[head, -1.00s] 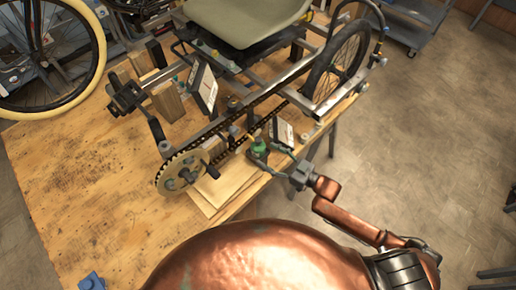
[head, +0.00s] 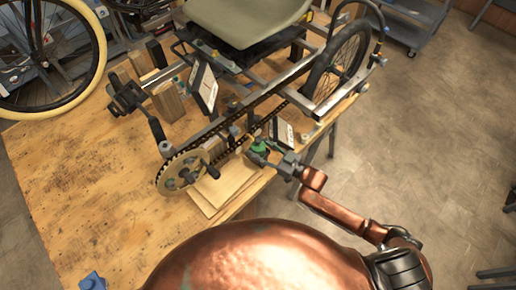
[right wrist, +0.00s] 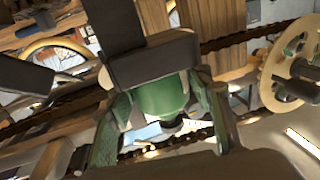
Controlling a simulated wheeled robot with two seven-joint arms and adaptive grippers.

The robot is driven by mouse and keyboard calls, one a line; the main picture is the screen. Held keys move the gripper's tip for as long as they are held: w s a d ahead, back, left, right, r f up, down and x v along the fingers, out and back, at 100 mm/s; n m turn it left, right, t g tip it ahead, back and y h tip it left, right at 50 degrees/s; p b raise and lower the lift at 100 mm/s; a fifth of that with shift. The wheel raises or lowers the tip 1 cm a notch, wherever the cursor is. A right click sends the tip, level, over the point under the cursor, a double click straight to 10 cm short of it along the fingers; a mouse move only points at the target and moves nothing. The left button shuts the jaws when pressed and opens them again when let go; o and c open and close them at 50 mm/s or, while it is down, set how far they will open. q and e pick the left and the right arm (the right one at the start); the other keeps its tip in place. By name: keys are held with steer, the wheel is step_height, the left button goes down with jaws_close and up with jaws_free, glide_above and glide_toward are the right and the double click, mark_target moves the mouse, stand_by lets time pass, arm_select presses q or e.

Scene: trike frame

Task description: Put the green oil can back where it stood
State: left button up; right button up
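The green oil can (head: 259,147) is upright at the table's right edge, beside the trike frame (head: 255,103) and its chain. My right gripper (head: 267,155) is at the can, reaching in from the right. In the right wrist view, the green can body (right wrist: 162,98) is between the two greenish fingers of my right gripper (right wrist: 165,112). The fingers look spread, with a light gap at the can's left side; I cannot tell whether either touches it. A dark block hides the can's upper part there. My left gripper is not in view.
The chainring (head: 182,171) and chain are close to the left of the can. A small white-faced box (head: 283,133) stands just behind it. Thin boards (head: 228,183) lie on the wooden table (head: 80,185) in front.

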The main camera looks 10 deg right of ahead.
mark_target(261, 145)
steer(key=c, duration=0.9)
steer(key=shift+c, duration=0.4)
steer(key=shift+r, duration=0.2)
steer(key=shift+r, duration=0.25)
step_height(261, 145, up, 2)
steer(key=shift+r, duration=0.1)
steer(key=s+d+r+p, duration=0.1)
steer(key=s+r+p, duration=0.4)
steer(key=s+r, duration=0.8)
steer(key=shift+s+d+r+p, duration=0.25)
steer(key=shift+s+r+p, duration=0.05)
steer(key=shift+s, duration=0.2)
steer(key=s+a+p+v, duration=0.1)
steer(key=p+v, duration=0.3)
steer(key=v, duration=0.4)
steer(key=shift+s+r, duration=0.45)
steer(key=shift+r, duration=0.05)
